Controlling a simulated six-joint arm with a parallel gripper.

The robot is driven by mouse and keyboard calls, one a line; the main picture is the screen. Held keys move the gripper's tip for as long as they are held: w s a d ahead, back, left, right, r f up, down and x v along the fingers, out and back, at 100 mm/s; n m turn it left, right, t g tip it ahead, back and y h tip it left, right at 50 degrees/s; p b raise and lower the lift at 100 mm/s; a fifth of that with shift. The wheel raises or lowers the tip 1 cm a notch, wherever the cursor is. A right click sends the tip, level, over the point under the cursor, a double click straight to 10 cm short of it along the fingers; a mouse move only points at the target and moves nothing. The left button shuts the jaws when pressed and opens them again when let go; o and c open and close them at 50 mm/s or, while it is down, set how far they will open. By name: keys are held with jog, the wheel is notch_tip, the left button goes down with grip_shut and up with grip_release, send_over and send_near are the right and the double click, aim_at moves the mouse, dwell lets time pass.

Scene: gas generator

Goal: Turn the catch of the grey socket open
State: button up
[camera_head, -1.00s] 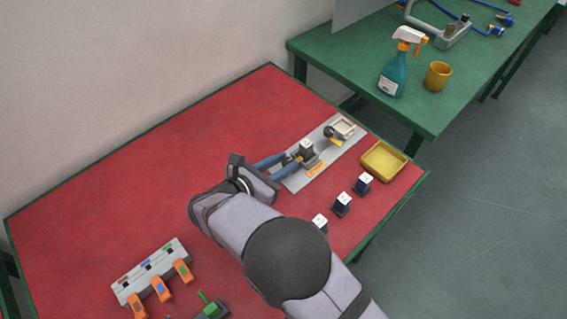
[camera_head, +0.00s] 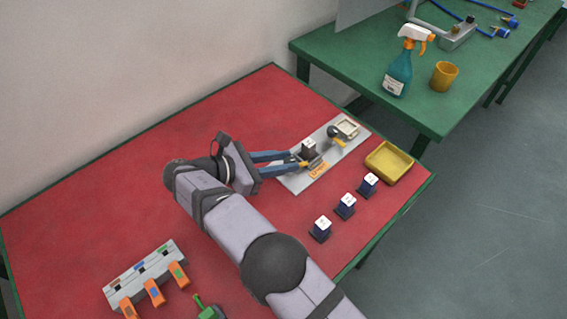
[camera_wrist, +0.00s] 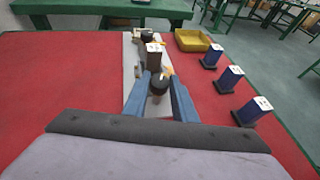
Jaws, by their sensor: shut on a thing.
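A pale grey plate (camera_head: 291,184) lies on the red table. On it stands a dark grey-brown block with a white top (camera_head: 308,147), also in the wrist view (camera_wrist: 153,53). It seems to sit in the grey socket, which is mostly hidden. My gripper (camera_head: 299,161) reaches in from the left with blue fingers. A second black knob (camera_head: 333,131) with a yellow part stands farther along the plate.
Several dark blue blocks with white tops (camera_head: 346,206) stand in a row right of the plate. A yellow tray (camera_head: 389,163) is near the table's corner. A grey rack with orange pieces (camera_head: 145,272) lies front left. The table's back left is clear.

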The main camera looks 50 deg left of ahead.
jog(key=shift+m+h+b, duration=0.45)
jog(key=shift+m+h, duration=0.05)
dwell(0.5)
jog(key=o, duration=1)
jog(key=shift+o, duration=0.2)
notch_tip(320, 180, up, 10)
